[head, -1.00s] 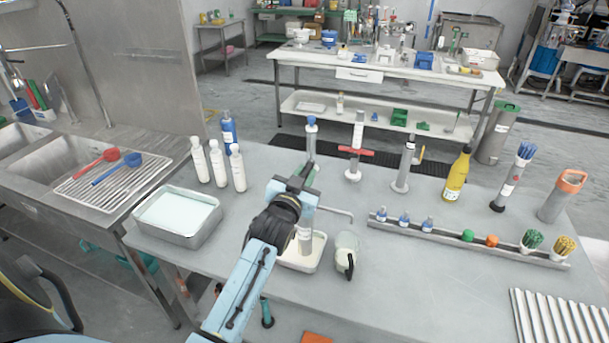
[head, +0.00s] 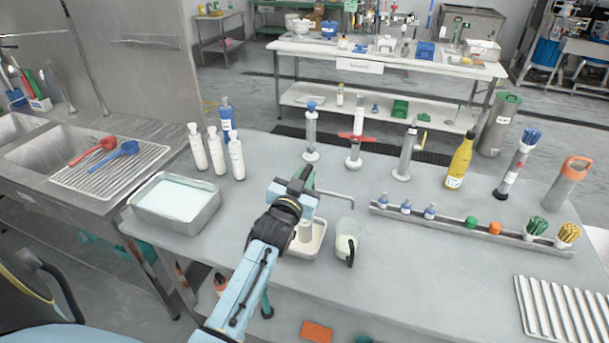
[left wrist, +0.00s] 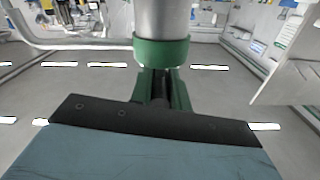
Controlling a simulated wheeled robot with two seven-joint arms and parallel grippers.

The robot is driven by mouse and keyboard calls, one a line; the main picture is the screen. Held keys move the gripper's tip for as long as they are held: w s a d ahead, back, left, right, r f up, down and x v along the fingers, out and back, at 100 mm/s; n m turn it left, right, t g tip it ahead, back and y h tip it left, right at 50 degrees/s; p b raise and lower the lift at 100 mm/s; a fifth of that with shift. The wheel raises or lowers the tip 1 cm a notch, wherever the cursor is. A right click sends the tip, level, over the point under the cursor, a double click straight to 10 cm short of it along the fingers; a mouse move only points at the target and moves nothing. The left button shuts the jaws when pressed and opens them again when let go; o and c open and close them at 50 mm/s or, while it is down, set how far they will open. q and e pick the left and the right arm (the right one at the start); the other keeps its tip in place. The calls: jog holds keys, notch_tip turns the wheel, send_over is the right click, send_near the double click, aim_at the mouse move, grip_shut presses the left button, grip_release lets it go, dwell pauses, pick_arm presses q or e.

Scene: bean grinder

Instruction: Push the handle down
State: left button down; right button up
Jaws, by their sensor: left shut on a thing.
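In the left wrist view, a grey cylinder (left wrist: 163,18) with a green collar (left wrist: 162,51) stands right before my gripper, and the handle bar (left wrist: 85,43) runs to the left. My left gripper is shut on the grinder; its exact contact is partly hidden. My right gripper is not in view.
A metal basin (head: 150,212) and several bottles (head: 215,150) are at left. Tall hand pumps (head: 310,135) stand behind, and a rack (head: 455,230) is at right.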

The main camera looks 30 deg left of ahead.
pick_arm(q)
jog(key=c, duration=1.5)
grip_release()
jog(key=shift+f, duration=0.45)
jog(key=shift+o, duration=0.9)
jog(key=shift+r, duration=0.2)
jog(key=v, duration=1.3)
jog(key=shift+s+b, duration=0.25)
jog(key=shift+b, duration=0.05)
jog(key=shift+r, duration=0.1)
